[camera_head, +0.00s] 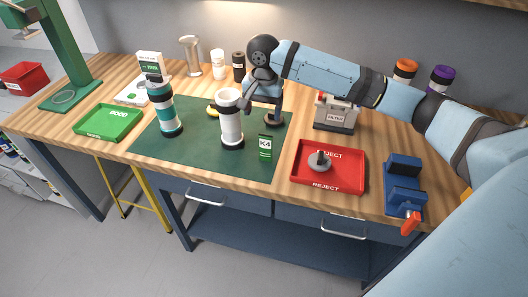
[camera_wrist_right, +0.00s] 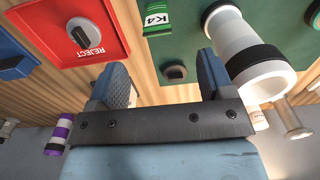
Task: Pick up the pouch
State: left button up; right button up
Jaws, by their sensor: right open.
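A small yellow item (camera_head: 212,110) lies on the green mat (camera_head: 190,152), partly hidden behind the white cylinder (camera_head: 231,120). My right gripper (camera_head: 262,108) is above the back right part of the mat, to the right of the white cylinder. In the wrist view its two fingers (camera_wrist_right: 162,76) stand wide apart, with nothing held between them. A small dark round piece (camera_wrist_right: 174,72) shows beyond the gap. My left gripper is not in view.
A red reject tray (camera_head: 302,173) holds a grey knobbed part. A teal-banded cylinder (camera_head: 163,108) and green tray (camera_head: 108,134) are left.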

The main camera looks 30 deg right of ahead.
aim_at(266, 136)
jog(key=f, duration=0.8)
jog(key=shift+d+f, duration=0.1)
jog(key=shift+d, duration=0.2)
jog(key=f, duration=0.5)
jog(key=shift+w+d, duration=0.2)
jog(key=shift+d, duration=0.1)
jog(key=shift+c, duration=0.2)
jog(key=c, duration=1)
